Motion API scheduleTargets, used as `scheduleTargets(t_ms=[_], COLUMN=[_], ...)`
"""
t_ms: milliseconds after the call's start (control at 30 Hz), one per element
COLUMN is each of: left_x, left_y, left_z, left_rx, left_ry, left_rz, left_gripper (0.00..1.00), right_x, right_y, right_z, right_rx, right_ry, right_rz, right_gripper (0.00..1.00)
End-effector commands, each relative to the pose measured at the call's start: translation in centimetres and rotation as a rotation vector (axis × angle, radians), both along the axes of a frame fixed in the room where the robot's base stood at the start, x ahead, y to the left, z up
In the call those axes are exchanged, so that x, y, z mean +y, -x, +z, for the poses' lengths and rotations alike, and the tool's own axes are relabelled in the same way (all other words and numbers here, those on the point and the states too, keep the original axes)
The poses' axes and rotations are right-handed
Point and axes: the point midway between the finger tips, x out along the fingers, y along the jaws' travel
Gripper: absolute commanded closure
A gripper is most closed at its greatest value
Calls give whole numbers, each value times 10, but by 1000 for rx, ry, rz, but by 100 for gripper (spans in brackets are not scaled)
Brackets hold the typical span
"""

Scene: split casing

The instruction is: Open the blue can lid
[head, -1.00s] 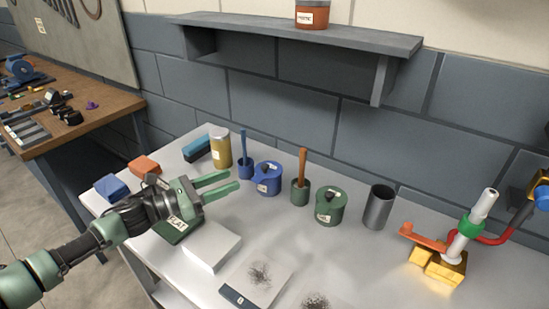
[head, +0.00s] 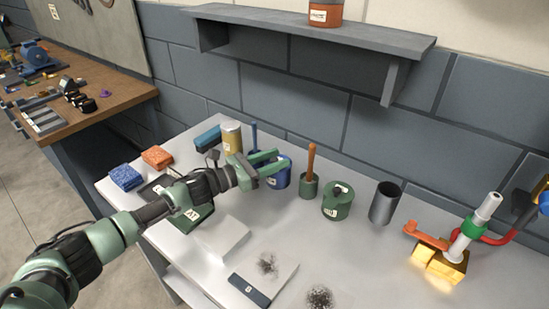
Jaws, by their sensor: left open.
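The blue can (head: 282,181) stands upright on the white table, partly hidden behind my left gripper. Its lid is mostly covered by the gripper's fingers, so I cannot tell whether they touch it. My left gripper (head: 274,164) is open, its two green fingers reaching right across the top of the blue can. My right gripper is not in view.
Close to the can stand a blue holder with a blue handle (head: 254,135), a gold can (head: 232,137) and a green pot with a wooden handle (head: 309,187). A green can (head: 338,202) and a grey metal cup (head: 384,203) are further right. A shelf (head: 320,35) hangs above.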

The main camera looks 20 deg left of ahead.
Motion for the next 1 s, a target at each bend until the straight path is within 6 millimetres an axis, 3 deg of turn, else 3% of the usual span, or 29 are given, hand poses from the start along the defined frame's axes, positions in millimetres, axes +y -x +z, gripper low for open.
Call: scheduleTargets(t_ms=[200,367,1000], left_x=[0,0,0], left_y=[0,0,0], left_z=[0,0,0], left_rx=[0,0,0], left_ry=[0,0,0], left_rz=[0,0,0], left_gripper=[59,100,100], right_x=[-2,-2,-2], right_y=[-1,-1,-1], right_z=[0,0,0], right_rx=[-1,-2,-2], right_ry=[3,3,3], right_rz=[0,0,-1], right_gripper=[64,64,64])
